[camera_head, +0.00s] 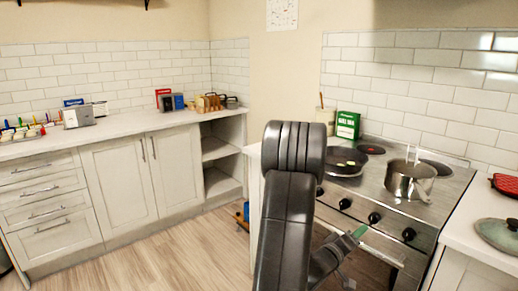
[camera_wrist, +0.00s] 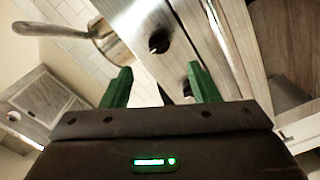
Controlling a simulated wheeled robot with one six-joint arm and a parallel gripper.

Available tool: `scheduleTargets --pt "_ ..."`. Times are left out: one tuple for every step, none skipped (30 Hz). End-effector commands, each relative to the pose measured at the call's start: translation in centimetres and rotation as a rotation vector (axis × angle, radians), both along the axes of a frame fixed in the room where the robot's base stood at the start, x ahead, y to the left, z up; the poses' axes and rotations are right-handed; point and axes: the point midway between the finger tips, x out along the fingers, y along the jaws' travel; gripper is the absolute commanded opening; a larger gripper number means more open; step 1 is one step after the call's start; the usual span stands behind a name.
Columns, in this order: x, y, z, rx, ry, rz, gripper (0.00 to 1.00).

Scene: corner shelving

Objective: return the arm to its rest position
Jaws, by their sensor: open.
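My gripper (camera_wrist: 160,88) shows in the wrist view with its two green fingers apart and nothing between them. In the head view my dark arm rises in front of the stove, and a green fingertip of my gripper (camera_head: 352,236) shows low at its right, before the stove's front. The rest of the gripper is partly hidden by the arm. In the wrist view the stove's knobs and front lie beyond the fingers, apart from them as far as I can tell.
The stove (camera_head: 372,190) carries a steel pot (camera_head: 408,182) and a dark pan (camera_head: 345,160). A green box (camera_head: 347,125) stands behind it. A counter with a pan lid (camera_head: 497,235) is at right. Open corner shelves (camera_head: 222,185) and cabinets (camera_head: 115,185) stand at left.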

Motion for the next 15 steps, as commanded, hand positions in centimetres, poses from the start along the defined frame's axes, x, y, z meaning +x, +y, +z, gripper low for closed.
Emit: scheduleTargets --pt "-0.7 0.9 0.0 0.0 0.0 0.002 0.55" --pt "-1.1 1.4 -0.1 0.0 0.002 0.004 0.55" --pt "-1.6 2.0 -0.1 0.001 0.001 0.004 0.55" --pt "-2.0 2.4 -0.1 0.001 0.0 0.003 0.55" --pt "-2.4 2.9 0.0 0.0 0.0 0.004 0.55" --pt "-2.1 2.3 0.0 0.0 -0.002 -0.002 0.55" --pt "-1.5 1.7 0.1 0.0 -0.003 -0.005 0.55" --pt "-1.2 1.1 0.1 0.0 -0.003 -0.005 0.55" --pt "-0.6 0.5 0.0 0.0 -0.002 -0.004 0.55" --pt "-0.2 0.0 0.1 -0.001 -0.003 -0.006 0.55" --pt "0.2 -0.4 0.1 0.0 -0.003 -0.005 0.55" --pt "0.7 -1.0 0.1 -0.001 -0.002 -0.004 0.55" --pt "1.1 -1.5 0.1 -0.001 -0.002 -0.005 0.55" --pt "1.5 -2.0 0.1 -0.001 -0.002 -0.005 0.55" --pt "2.0 -2.6 0.1 0.0 -0.003 -0.005 0.55"
